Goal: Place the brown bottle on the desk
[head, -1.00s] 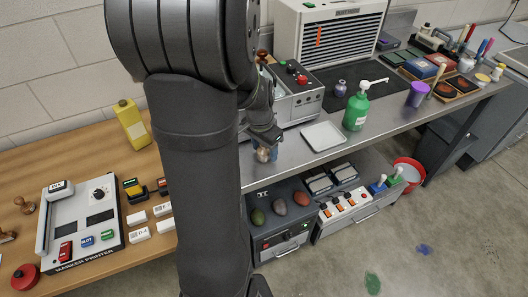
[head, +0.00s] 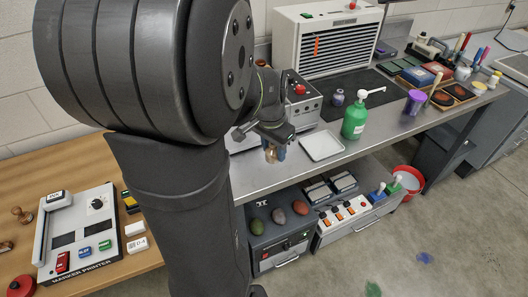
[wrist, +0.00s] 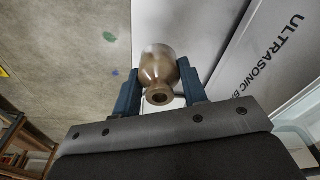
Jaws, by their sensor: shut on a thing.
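My gripper (head: 273,148) is shut on a small brown bottle (wrist: 157,70). In the wrist view the bottle sits between the two blue fingers, its open round mouth facing the camera.
A marker printer (head: 75,235) covers much of the desk's visible front. The steel bench (head: 290,172) holds the white tray (head: 321,145), a green pump bottle (head: 354,120) and a purple cup (head: 414,102). Drawer units (head: 275,235) stand below it.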

